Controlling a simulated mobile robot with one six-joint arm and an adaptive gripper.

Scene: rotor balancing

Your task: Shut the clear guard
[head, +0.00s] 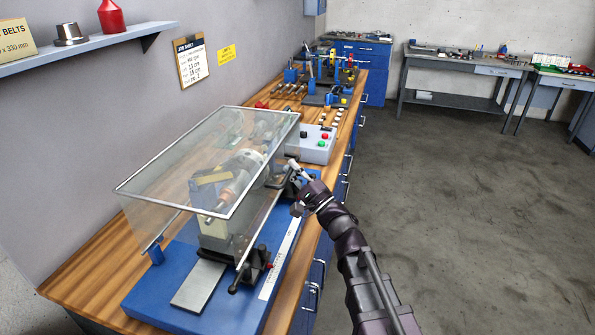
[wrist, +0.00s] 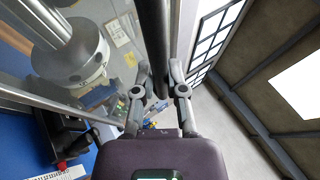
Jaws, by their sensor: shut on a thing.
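The clear guard (head: 172,190) is a see-through box with a thin metal frame. In the head view it stands over the rotor machine (head: 240,170) on the blue base (head: 150,300). I cannot tell whether its lower edge touches the base. My gripper (head: 299,178) is at the right side of the guard. In the wrist view, my gripper (wrist: 159,92) is shut on a dark round bar (wrist: 154,45) running between its fingers. The bar's join to the guard is not clear. The machine's round metal part (wrist: 75,60) shows left of the fingers.
A grey control box (head: 313,150) with coloured buttons stands behind the guard on the wooden bench (head: 85,275). Several tools and fixtures lie farther back. A wall shelf (head: 100,40) is at the upper left. The floor (head: 440,210) to the right is open.

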